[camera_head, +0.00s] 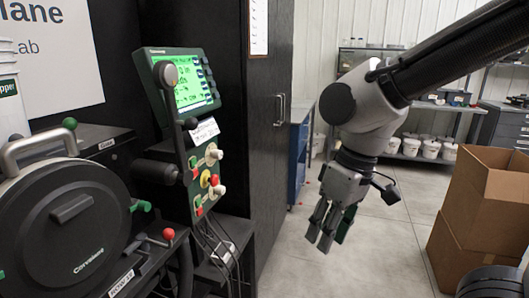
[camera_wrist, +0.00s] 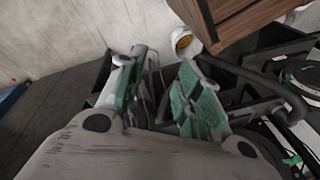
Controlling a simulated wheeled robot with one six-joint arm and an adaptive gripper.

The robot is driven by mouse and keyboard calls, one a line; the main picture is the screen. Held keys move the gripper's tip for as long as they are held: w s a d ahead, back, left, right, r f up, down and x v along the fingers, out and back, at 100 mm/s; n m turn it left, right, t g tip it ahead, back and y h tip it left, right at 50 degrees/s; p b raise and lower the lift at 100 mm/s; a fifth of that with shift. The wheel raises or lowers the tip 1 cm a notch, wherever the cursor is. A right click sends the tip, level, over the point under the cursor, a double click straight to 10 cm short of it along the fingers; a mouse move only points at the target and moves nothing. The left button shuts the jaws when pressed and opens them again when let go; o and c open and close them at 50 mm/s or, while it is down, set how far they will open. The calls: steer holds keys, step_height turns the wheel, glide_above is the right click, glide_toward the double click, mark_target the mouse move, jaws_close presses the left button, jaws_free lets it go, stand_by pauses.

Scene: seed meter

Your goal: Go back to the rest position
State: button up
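My gripper (camera_head: 331,226) hangs from my arm over the open floor in the head view, fingers pointing down. It is to the right of the green control panel and apart from it. In the wrist view, its two green-padded fingers (camera_wrist: 160,98) stand apart with a gap between them. The gripper is open and I see nothing held in it. The seed meter machine (camera_head: 75,228), a dark round housing with a grey handle, stands at the left.
The control panel with a lit screen (camera_head: 192,82) and several coloured knobs is left of my arm. A black cabinet (camera_head: 262,140) stands behind it. Cardboard boxes (camera_head: 482,205) stand at the right. Shelves with white buckets (camera_head: 430,149) are at the back. Grey floor (camera_head: 375,255) between is clear.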

steer(key=d+r+m+t+h, duration=0.1)
steer(key=d+r+m+t, duration=0.1)
steer(key=d, duration=1)
steer(key=s+d+r+m+t+h, duration=0.1)
steer(key=d+r+m, duration=0.4)
steer(key=d, duration=0.7)
steer(key=shift+s+d+r+m+t, duration=0.2)
steer(key=shift+s+r+m+t, duration=0.1)
steer(key=shift+m+t, duration=0.3)
steer(key=shift+w, duration=0.1)
